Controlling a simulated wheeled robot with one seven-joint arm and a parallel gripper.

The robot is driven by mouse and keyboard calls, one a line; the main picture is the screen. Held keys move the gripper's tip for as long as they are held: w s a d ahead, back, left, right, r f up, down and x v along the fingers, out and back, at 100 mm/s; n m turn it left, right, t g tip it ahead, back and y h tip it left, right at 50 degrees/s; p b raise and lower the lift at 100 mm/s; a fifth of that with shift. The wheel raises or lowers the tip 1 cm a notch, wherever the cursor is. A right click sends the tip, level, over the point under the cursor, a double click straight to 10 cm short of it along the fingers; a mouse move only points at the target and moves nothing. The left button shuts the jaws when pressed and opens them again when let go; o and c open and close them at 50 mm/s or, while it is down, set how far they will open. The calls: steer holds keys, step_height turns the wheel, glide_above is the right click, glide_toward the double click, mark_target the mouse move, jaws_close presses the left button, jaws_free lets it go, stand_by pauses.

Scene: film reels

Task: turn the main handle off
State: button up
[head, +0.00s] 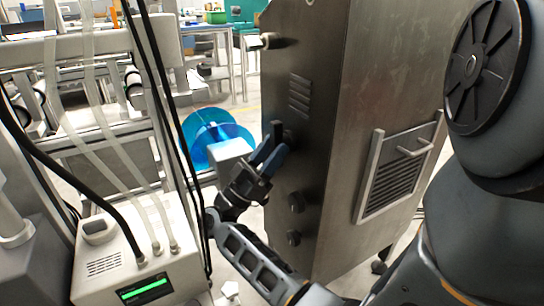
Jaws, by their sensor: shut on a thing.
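The main handle (275,128) is a dark grip on the front face of a tall metal cabinet (345,120). My gripper (276,147) reaches it from below and left, with its dark blue fingers shut on it. The handle's lower part is hidden by the fingers. The visible part stands roughly upright. Its exact setting is hard to tell at this size.
Two dark knobs, the upper one (296,202) and the lower one (293,237), stick out below the handle. A white machine with a green display (144,290), hoses and black cables crowd the left. Blue reels (197,127) stand behind my gripper.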

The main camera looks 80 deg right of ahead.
steer(key=shift+m+g+y, duration=0.4)
steer(key=shift+m+y, duration=0.1)
steer(key=shift+m, duration=0.4)
steer(key=o, duration=0.7)
steer(key=shift+s+r+n+t+h+p, duration=0.1)
steer(key=shift+n+t+h+p, duration=0.95)
steer(key=shift+n, duration=1.15)
steer(key=shift+n+t+h, duration=0.4)
steer(key=shift+t+h, duration=0.15)
steer(key=shift+t, duration=0.1)
